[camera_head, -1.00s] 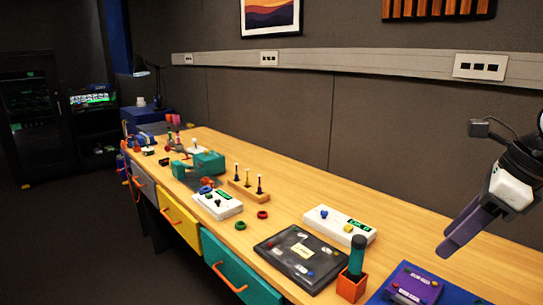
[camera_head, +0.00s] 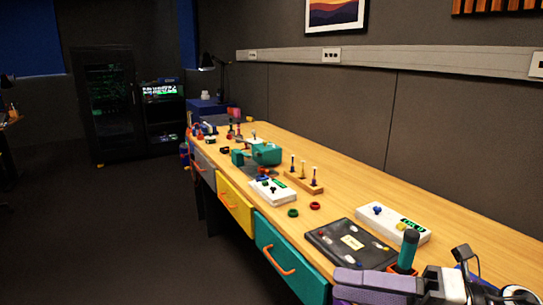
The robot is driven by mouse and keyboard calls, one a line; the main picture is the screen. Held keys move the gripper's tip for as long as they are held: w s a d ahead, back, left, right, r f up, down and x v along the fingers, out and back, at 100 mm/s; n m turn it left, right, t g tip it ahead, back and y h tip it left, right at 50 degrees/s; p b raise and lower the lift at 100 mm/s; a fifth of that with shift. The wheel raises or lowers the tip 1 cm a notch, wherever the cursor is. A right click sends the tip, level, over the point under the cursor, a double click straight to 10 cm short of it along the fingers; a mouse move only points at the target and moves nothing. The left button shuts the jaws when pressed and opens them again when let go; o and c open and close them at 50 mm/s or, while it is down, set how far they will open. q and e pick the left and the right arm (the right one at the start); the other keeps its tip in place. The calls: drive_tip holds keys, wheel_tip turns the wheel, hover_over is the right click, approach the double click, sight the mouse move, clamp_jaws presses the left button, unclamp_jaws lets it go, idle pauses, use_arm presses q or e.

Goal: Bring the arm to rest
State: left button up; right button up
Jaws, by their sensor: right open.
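My right gripper (camera_head: 340,284) shows at the bottom right, low in front of the near end of the wooden workbench (camera_head: 450,227). Its purple fingers point left, and it is open with nothing seen between the fingers. The white panel with a blue ball and a green display (camera_head: 393,223) lies on the bench beyond it. A black panel with small coloured knobs (camera_head: 349,243) lies just beyond the fingers. The gripper and its wrist cover part of the bench's near end. My left gripper is out of view.
A green-handled tool stands in an orange holder (camera_head: 407,252) close behind the gripper. A second white box (camera_head: 270,191), a wooden peg block (camera_head: 303,182) and a teal vise-like tool (camera_head: 262,153) stand farther along. Teal (camera_head: 287,265) and yellow (camera_head: 235,207) drawers face the open floor.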

drive_tip(key=d+f+m+t+h+b, duration=0.25)
drive_tip(key=f+m+t+h, duration=0.75)
drive_tip(key=f+m, duration=1.25)
drive_tip(key=s+a+f+m+g+h, duration=0.1)
drive_tip(key=s+f+m+g+h, duration=0.2)
drive_tip(key=s+f+m+g, duration=0.4)
drive_tip(key=s+f+m, duration=0.4)
drive_tip(key=s+f, duration=0.5)
drive_tip(key=f, duration=0.1)
drive_tip(key=shift+s+a+g+h, duration=0.3)
drive_tip(key=shift+a+g+h, duration=0.05)
drive_tip(key=shift+g+h, duration=0.05)
